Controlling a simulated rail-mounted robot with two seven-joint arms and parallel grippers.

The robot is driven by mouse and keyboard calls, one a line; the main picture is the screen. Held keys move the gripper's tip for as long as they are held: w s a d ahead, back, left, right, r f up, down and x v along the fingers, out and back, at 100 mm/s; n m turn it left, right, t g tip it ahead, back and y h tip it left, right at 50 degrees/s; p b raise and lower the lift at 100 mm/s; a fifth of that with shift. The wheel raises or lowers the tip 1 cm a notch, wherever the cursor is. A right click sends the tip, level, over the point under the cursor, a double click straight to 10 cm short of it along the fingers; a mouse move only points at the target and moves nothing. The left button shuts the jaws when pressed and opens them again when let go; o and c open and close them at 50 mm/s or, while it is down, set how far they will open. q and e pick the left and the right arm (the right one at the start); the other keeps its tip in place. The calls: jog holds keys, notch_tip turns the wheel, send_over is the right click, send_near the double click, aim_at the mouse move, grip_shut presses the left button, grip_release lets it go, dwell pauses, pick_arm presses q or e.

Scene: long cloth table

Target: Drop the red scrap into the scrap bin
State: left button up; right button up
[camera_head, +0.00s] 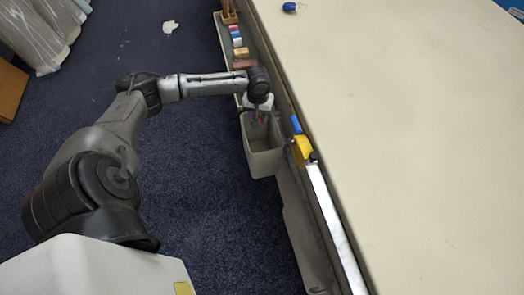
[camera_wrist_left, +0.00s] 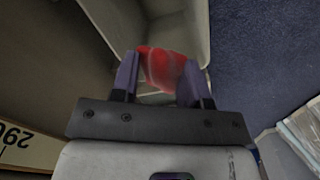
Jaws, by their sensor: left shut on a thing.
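The scrap bin (camera_head: 262,158) is a pale, open-topped box beside the table's left long edge in the head view. My left gripper (camera_head: 259,118) is over the bin's opening at its far end. In the left wrist view, my left gripper (camera_wrist_left: 160,80) is shut on the red scrap (camera_wrist_left: 164,68), a crumpled translucent red piece between the fingers. The bin's pale wall (camera_wrist_left: 178,32) shows beyond the scrap. In the head view the scrap is small and mostly hidden by the gripper. My right gripper is not in view.
The long cloth table (camera_head: 420,130) fills the right side. A yellow and blue tool (camera_head: 303,148) and a metal ruler strip (camera_head: 335,225) lie along its edge. A side tray (camera_head: 226,42) with colored spools (camera_head: 236,42) runs beyond the bin. A white scrap (camera_head: 170,27) lies on the floor.

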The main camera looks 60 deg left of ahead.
pick_arm(q)
jog(key=o, duration=1)
notch_tip(320, 180, up, 14)
jog(key=p, duration=0.3)
jog(key=shift+p, duration=0.35)
jog(key=shift+f, duration=0.1)
